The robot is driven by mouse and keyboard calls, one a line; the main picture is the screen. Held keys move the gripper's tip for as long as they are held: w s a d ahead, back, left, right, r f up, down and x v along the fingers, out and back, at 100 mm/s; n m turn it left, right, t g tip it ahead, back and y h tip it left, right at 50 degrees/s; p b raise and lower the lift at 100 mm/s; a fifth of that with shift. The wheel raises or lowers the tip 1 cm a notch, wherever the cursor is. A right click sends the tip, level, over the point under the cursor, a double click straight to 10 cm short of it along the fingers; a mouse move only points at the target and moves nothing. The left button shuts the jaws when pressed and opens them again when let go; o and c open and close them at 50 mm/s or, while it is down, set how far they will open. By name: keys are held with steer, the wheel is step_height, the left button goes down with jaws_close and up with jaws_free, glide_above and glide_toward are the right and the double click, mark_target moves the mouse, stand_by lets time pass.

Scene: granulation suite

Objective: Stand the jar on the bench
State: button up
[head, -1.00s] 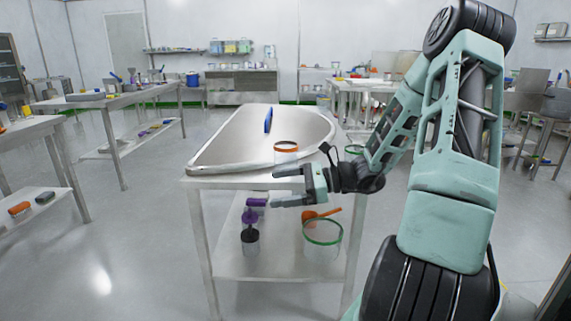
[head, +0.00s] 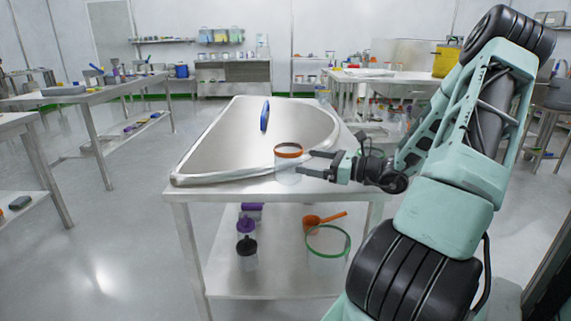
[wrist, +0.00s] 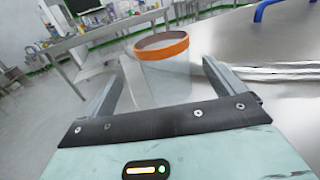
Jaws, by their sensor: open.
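A clear jar with an orange band around its top (head: 288,172) stands upright on the bench top (head: 240,187), close to the front edge and beside the rim of a large metal basin. My gripper (head: 305,164) is open, to the right of the jar, with its fingers level and reaching toward it. In the wrist view the jar (wrist: 168,82) shows between the two spread fingers (wrist: 160,85). I cannot tell whether either finger touches it.
The metal basin (head: 190,178) fills much of the bench top and holds a blue-handled item (head: 265,115). The lower shelf (head: 225,265) holds purple and dark-lidded containers (head: 247,254), an orange scoop (head: 325,219) and a green-rimmed tub (head: 327,252). Another table (head: 90,95) stands left.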

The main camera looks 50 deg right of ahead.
mark_target(288, 156)
steer(key=x, duration=0.2)
steer(key=b+x, duration=0.1)
steer(key=x, duration=0.2)
steer(key=b+x, duration=0.1)
steer(key=x, duration=0.1)
steer(key=shift+w+d+f, duration=0.1)
steer(key=shift+w+d, duration=0.1)
steer(key=shift+w, duration=0.15)
steer(key=c, duration=1.2)
steer(key=shift+o, duration=0.2)
